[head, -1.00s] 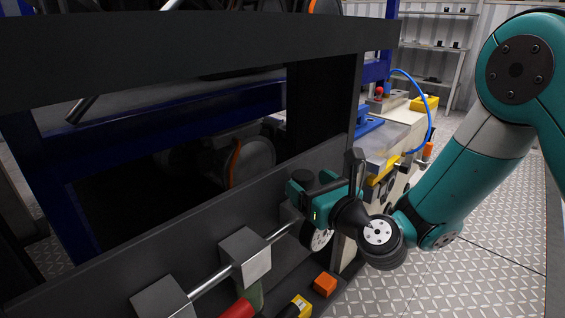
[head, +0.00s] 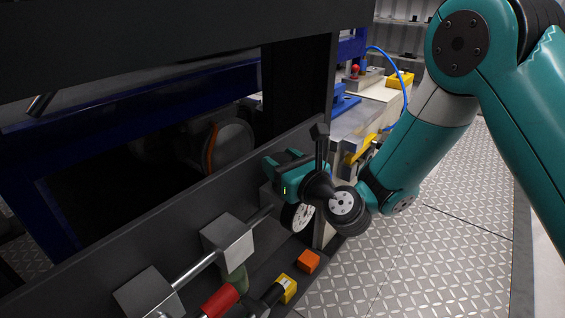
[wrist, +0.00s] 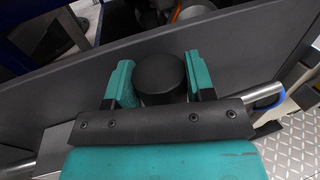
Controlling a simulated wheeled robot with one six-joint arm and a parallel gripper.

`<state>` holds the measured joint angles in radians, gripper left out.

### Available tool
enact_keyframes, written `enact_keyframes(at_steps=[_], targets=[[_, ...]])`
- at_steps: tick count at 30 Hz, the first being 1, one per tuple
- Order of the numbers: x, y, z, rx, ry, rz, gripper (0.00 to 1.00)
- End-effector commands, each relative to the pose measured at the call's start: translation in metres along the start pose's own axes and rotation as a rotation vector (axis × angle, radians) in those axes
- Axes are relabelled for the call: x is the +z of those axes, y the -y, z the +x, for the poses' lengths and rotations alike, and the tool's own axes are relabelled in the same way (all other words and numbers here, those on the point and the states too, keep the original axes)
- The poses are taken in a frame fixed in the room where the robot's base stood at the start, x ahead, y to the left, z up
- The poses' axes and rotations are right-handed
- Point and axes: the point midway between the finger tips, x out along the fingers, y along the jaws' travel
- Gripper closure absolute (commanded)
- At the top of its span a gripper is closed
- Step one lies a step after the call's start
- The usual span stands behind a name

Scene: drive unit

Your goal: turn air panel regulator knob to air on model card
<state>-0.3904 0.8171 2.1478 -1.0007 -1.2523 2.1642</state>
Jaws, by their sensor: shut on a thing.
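The regulator knob (wrist: 160,78) is a black round cap in the wrist view. It sits between the two teal fingers of my gripper (wrist: 158,70), which is shut on it. In the head view my gripper (head: 284,175) is at the dark panel beam, above a white round gauge (head: 298,216). The knob is hidden there behind the gripper. The knob's marking and turn angle cannot be read. No model card can be made out.
Metal blocks (head: 228,243) with a rod, a red handle (head: 219,302), a yellow-ended part (head: 287,289) and an orange block (head: 308,262) lie along the panel. A dark frame post (head: 301,95) rises behind the gripper. Open diamond-plate floor (head: 430,240) lies to the right.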

Motion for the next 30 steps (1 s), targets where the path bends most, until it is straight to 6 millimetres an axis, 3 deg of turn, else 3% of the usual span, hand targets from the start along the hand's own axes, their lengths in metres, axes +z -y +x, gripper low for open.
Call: enact_keyframes(at_steps=[30], targets=[[0.0006, 0.0028, -0.0012, 0.526, -0.002, 0.002, 0.74]])
